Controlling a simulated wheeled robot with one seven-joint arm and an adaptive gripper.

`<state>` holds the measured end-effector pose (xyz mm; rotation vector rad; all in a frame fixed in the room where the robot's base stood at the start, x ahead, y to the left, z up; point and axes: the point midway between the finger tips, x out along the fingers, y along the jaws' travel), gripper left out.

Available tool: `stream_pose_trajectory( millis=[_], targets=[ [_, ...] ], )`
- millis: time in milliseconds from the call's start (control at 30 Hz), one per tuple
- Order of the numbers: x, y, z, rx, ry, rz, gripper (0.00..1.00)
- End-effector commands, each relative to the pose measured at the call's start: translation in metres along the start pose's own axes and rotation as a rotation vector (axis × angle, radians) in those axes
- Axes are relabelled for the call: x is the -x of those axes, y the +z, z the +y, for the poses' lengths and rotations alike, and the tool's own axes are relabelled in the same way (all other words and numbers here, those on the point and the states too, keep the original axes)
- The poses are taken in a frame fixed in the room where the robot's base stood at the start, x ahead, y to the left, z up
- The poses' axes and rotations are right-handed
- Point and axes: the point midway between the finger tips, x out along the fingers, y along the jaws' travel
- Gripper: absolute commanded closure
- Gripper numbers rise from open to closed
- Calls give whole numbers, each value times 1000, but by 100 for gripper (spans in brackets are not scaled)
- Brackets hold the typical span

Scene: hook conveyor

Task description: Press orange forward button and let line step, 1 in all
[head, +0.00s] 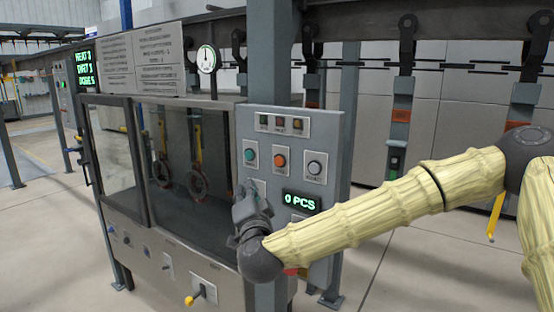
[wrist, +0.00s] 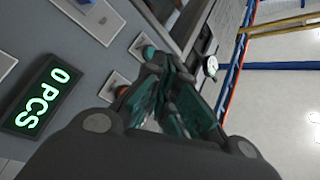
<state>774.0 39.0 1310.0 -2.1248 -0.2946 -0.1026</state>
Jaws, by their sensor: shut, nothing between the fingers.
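The orange button (head: 280,160) sits on a pale square plate in the middle of the grey control panel (head: 330,140). A green button (head: 250,155) is to its left and a grey button (head: 314,167) to its right. My gripper (head: 250,187) is shut and empty, in front of the panel, lower and to the left of the orange button in the head view. In the wrist view my gripper (wrist: 152,62) partly covers the green button, and only a sliver of the orange button (wrist: 122,90) shows. I see no clear contact with any button.
The counter display (head: 300,202) reads 0 PCS. Small indicators (head: 280,123) run along the panel's top. A glazed cabinet (head: 180,160) with hanging hooks stands left of the panel. Hook carriers (head: 402,110) hang from the overhead line. A yellow-tipped lever (head: 190,300) sticks out below.

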Motion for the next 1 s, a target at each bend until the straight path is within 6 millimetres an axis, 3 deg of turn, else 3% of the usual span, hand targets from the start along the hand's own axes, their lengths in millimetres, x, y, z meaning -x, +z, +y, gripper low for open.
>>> stream_pose_trajectory(
  millis=[100,267,667,1000],
  targets=[
    [-5,-16,-16,-16,-13,33,100],
    [-7,-22,-22,-22,-18,46,100],
    [-9,-24,-20,-22,-18,46,100],
    [-32,-41,-3,-22,-17,47,100]
  ],
)
